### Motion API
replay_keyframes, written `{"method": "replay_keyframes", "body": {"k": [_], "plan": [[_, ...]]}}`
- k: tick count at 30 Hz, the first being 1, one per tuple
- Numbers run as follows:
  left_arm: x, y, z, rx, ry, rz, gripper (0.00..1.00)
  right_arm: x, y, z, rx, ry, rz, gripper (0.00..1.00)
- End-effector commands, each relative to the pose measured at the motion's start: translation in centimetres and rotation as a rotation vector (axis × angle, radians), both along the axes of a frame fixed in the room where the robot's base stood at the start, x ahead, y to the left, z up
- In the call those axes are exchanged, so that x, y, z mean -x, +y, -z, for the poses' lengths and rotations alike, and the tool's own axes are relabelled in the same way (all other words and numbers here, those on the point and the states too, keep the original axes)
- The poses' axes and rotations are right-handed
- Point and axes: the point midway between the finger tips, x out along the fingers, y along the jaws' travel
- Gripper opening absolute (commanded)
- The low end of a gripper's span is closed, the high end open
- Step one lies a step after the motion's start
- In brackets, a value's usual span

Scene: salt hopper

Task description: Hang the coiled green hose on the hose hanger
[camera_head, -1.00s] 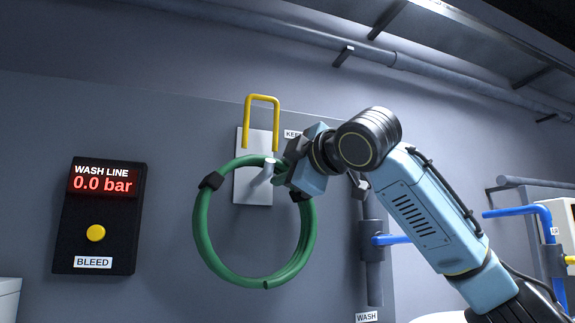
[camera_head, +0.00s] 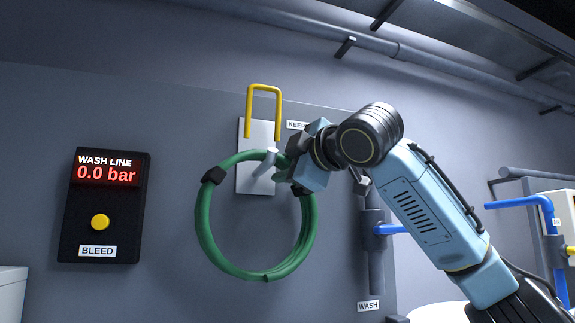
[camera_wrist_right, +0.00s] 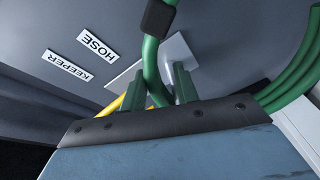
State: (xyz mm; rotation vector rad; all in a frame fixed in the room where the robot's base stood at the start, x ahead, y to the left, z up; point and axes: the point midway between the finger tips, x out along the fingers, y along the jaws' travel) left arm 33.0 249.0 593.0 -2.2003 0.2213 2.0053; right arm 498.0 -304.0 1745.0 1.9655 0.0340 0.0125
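The coiled green hose (camera_head: 203,225) hangs as an upright ring with black bands in front of the wall. The hose hanger is a pale plate (camera_head: 245,180) with a grey peg (camera_head: 264,165); in the head view the peg crosses in front of the coil's top. Whether the coil rests on the peg, I cannot tell. A yellow keeper bar (camera_head: 263,87) stands raised above the peg. My right gripper (camera_head: 284,168) is shut on the coil's upper right. In the right wrist view the hose (camera_wrist_right: 152,65) runs between its fingers (camera_wrist_right: 163,90). My left gripper is not in view.
A black wash line panel (camera_head: 124,215) reading 0.0 bar, with a yellow button, is on the wall at left. Grey and blue pipes (camera_head: 375,240) are behind my right arm. A white edge (camera_head: 10,290) shows at lower left. The wall between panel and coil is clear.

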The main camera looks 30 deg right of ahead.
Motion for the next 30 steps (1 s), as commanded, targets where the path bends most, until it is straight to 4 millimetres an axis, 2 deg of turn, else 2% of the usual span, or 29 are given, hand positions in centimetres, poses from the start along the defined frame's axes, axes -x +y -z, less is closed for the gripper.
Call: {"method": "replay_keyframes", "body": {"k": [1,4,12,16,20,30], "plan": [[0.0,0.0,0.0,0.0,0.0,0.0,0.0,0.0,0.0,0.1,0.0,0.001,0.0,0.37],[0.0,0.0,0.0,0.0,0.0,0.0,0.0,0.0,0.0,0.0,0.0,0.0,0.0,0.5],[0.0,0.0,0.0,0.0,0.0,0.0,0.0,0.0,0.0,0.1,0.001,0.002,0.0,0.51],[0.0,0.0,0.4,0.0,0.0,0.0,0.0,0.8,0.0,0.1,0.0,-0.002,0.001,0.51],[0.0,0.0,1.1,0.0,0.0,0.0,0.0,3.0,-0.1,0.2,0.0,-0.004,-0.001,0.51],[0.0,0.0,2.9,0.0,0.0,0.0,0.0,10.5,-0.3,0.0,0.0,-0.005,0.0,0.51]]}}
